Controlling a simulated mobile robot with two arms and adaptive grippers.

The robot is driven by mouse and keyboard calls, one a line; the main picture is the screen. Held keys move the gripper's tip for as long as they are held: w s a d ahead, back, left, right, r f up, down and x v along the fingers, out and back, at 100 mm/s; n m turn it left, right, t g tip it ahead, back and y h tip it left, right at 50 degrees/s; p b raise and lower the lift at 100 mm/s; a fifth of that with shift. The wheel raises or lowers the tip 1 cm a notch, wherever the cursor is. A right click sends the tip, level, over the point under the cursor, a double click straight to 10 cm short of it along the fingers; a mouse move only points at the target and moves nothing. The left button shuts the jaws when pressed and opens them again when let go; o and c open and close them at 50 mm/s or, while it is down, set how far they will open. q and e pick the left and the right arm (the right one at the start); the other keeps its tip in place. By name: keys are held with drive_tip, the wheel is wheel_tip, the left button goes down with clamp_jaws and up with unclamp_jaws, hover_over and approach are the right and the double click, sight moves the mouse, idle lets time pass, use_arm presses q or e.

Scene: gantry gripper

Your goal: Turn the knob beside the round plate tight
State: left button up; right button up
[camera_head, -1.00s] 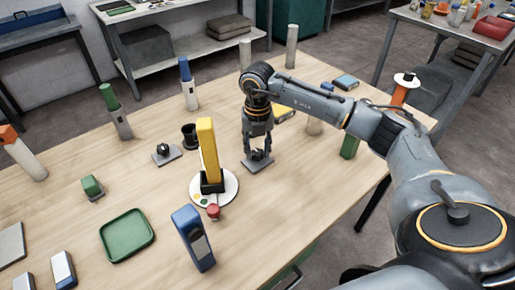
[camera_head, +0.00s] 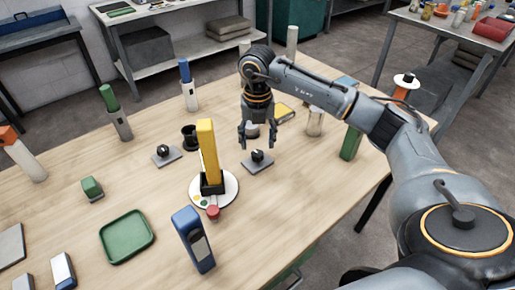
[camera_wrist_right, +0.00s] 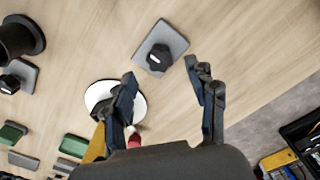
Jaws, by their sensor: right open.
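A black knob (camera_head: 257,155) on a grey square base (camera_head: 262,165) stands on the table just right of the round white plate (camera_head: 230,192). A light mark shows on its top. In the right wrist view, the knob (camera_wrist_right: 160,57) lies beyond the fingertips, on its grey base (camera_wrist_right: 178,42), with the white plate (camera_wrist_right: 96,92) to its left, partly hidden by a finger. My right gripper (camera_head: 257,144) is open and empty, its fingertips above and slightly behind the knob, apart from it. My left gripper is not in view.
A tall yellow block (camera_head: 207,150) in a black holder stands on the white plate. A second black knob (camera_head: 163,150) and a dark cup (camera_head: 189,135) are to the left. A yellow item (camera_head: 284,115) and a metal cylinder (camera_head: 314,122) stand behind right.

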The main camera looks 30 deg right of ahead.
sight(258, 153)
wheel_tip(258, 153, up, 8)
drive_tip(key=shift+f, duration=0.1)
idle(0.5)
